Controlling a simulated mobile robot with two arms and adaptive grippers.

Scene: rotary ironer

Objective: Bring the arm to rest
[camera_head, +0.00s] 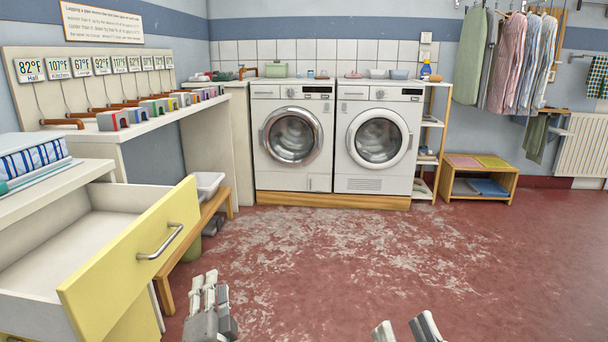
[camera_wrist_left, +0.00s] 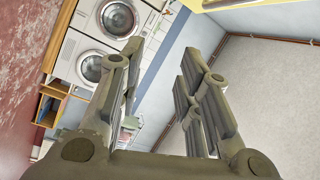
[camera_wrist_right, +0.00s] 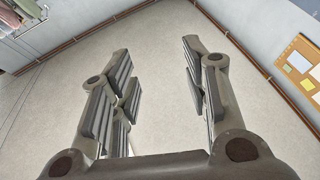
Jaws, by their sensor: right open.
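My left gripper (camera_head: 210,290) is low in the head view, above the red floor and to the right of the open drawer. In the left wrist view its fingers (camera_wrist_left: 155,90) stand apart with nothing between them. My right gripper (camera_head: 406,330) is at the bottom edge of the head view, with only its two fingertips showing. In the right wrist view its fingers (camera_wrist_right: 160,85) are apart and empty, with the pale ceiling behind them. Neither gripper touches anything that I can see.
A yellow-fronted drawer (camera_head: 130,262) stands pulled open at the left. A low wooden bench (camera_head: 203,230) is behind it. Two washing machines (camera_head: 292,140) stand on a wooden plinth at the back. The worn red floor (camera_head: 400,255) in the middle and right is clear.

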